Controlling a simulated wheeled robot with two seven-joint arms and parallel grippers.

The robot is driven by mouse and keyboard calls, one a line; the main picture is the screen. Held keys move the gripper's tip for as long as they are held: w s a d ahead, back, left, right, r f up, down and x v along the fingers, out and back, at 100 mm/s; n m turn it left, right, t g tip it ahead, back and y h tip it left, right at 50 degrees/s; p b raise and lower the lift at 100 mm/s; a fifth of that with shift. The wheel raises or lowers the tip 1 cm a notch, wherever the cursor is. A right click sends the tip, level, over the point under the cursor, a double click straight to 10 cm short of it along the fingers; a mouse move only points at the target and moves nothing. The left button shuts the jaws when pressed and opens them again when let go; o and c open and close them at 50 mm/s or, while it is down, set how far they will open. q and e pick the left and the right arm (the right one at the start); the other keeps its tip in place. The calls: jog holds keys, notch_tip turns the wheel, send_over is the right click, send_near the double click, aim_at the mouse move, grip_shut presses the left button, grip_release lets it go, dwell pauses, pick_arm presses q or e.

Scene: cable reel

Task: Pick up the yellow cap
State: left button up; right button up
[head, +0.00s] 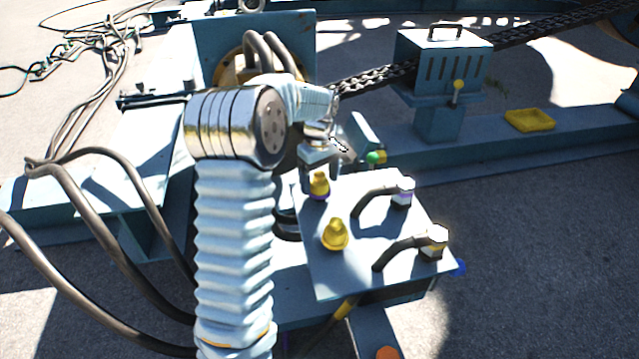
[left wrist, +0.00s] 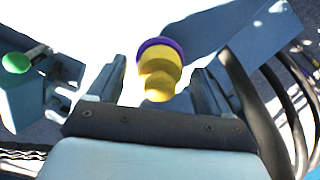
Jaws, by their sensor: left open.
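A yellow cap (head: 319,184) with a purple ring at its base stands on the pale panel (head: 365,270). A second yellow cap (head: 335,236) stands nearer on the same panel, on a yellow base. My left gripper (head: 313,172) is open, over the purple-ringed cap. In the left wrist view the open left gripper (left wrist: 159,75) has this yellow cap (left wrist: 160,75) showing in the gap between its fingers, with a gap on both sides. The fingers partly hide the cap in the head view. My right gripper does not show.
A green knob (head: 376,157) sits behind. A vented box (head: 443,62), chain (head: 375,78) and yellow tray (head: 529,120) are farther back.

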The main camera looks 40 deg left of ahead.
pick_arm(q)
jog(key=c, duration=1.2)
jog(key=shift+r, duration=0.15)
